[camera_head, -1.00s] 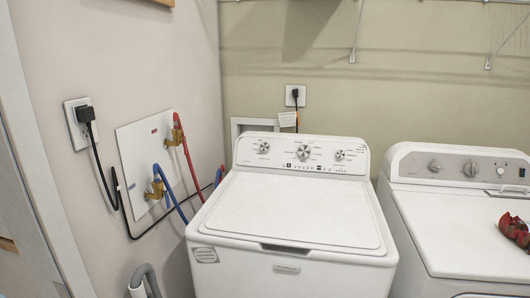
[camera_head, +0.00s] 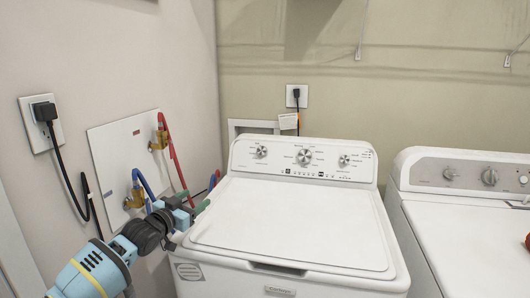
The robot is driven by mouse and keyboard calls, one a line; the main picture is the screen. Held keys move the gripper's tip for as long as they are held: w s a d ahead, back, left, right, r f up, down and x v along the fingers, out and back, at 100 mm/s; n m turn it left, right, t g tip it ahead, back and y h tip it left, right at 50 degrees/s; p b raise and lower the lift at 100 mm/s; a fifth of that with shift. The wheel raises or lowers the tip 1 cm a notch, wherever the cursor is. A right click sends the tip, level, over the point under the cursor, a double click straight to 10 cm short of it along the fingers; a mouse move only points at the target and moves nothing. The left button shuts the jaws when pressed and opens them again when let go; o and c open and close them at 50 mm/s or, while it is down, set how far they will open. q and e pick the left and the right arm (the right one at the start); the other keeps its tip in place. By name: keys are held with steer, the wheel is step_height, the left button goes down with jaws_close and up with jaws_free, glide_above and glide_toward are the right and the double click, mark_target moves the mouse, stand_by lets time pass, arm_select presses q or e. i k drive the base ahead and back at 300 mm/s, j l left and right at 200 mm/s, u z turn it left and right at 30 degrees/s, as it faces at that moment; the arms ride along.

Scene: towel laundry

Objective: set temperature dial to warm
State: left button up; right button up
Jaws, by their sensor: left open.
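The white top-load washer (camera_head: 290,228) stands in the middle of the head view with its lid shut. Its control panel carries three silver dials: a left dial (camera_head: 261,151), a larger middle dial (camera_head: 304,156) and a right dial (camera_head: 344,160). The lettering is too small to read, so I cannot tell which is the temperature dial or where it points. My left gripper (camera_head: 196,207) is open and empty at the washer's left edge, below and left of the panel. It is apart from all the dials. My right gripper does not show.
A second white machine (camera_head: 470,215) with its own dials stands at the right, with a narrow gap between. Red (camera_head: 174,155) and blue (camera_head: 146,186) hoses and a black cord (camera_head: 70,180) run along the left wall near my left arm. The washer lid is clear.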

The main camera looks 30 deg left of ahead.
mark_target(262, 151)
steer(key=i+j, duration=0.1)
steer(key=i, duration=0.55)
steer(key=i+j, duration=0.1)
steer(key=i, duration=0.5)
